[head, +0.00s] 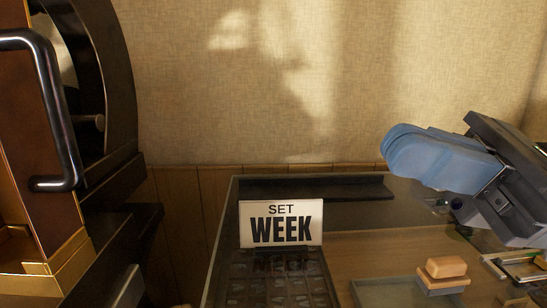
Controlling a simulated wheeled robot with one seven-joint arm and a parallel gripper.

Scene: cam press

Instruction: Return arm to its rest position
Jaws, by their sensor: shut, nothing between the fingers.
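My gripper (391,150) is at the right of the head view, above the glass-topped table (350,208). Its two blue rounded fingers lie against each other and point left, with nothing seen between them. Its dark grey body runs off the right edge. It is apart from the sign and from the press at the left. The rest of my arm is out of view.
At the left stands a dark press (125,100) with a black bar handle (58,120). A "SET WEEK" sign (280,224) stands behind a compartmented tray (275,290). A tan block (443,268) sits at the lower right. A wall closes off the back.

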